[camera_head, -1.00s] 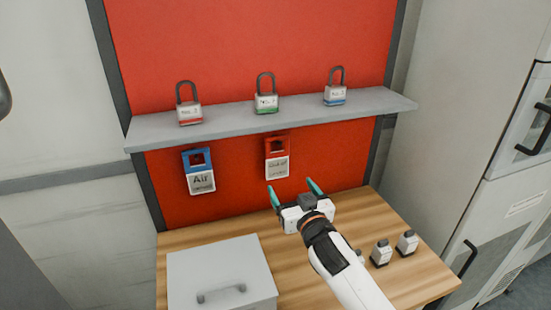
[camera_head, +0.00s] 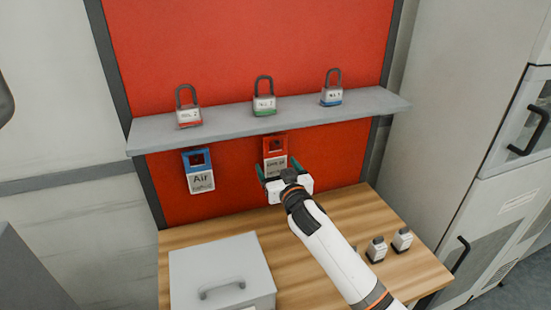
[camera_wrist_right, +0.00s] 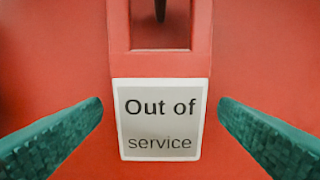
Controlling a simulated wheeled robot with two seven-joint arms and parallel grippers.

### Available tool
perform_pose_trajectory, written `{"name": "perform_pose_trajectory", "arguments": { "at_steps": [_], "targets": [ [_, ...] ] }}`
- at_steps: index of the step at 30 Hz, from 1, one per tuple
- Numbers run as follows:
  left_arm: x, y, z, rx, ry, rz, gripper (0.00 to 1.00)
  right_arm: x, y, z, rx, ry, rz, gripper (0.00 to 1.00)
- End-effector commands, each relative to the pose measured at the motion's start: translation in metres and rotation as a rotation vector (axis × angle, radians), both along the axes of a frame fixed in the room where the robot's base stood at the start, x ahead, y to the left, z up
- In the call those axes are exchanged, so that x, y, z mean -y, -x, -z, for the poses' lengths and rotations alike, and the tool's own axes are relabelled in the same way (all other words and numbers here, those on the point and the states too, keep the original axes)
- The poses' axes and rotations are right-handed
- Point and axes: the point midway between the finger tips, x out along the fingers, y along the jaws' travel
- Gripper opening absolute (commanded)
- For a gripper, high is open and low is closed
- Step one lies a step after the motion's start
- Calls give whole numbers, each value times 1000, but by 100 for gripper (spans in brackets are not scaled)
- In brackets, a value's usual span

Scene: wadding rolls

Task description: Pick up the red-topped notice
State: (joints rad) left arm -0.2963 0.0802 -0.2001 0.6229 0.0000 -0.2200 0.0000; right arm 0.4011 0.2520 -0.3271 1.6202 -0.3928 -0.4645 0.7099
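The red-topped notice (camera_head: 275,151) hangs under the grey shelf against the red board. In the right wrist view its white label (camera_wrist_right: 160,120) reads "Out of service", below a red top with a rectangular opening. My right gripper (camera_head: 278,170) is at the notice's lower part in the head view. In the right wrist view its two green fingers (camera_wrist_right: 160,125) are open, one on each side of the label, with a gap on both sides. The left gripper is not in view.
Padlocks, including a green-striped one (camera_head: 264,104), stand on the shelf (camera_head: 225,127) above. A grey box with a handle (camera_head: 220,268) and two small padlock-like items (camera_head: 389,246) are on the wooden table (camera_head: 330,222).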

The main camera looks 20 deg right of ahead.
Motion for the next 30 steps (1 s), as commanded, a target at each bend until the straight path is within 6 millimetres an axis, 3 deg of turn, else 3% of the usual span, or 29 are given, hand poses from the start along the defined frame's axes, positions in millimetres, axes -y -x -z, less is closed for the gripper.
{"name": "perform_pose_trajectory", "arguments": {
  "at_steps": [1,9,17,23,30],
  "targets": [
    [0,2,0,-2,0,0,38,0,0,0,0,0,0,75],
    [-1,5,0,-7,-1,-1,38,0,0,0,0,0,0,36],
    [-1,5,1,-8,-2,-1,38,0,0,-1,0,0,1,35],
    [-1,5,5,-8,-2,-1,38,0,0,-16,4,0,0,35],
    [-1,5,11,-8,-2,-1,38,2,40,-12,-1,-1,0,35]
  ]
}}
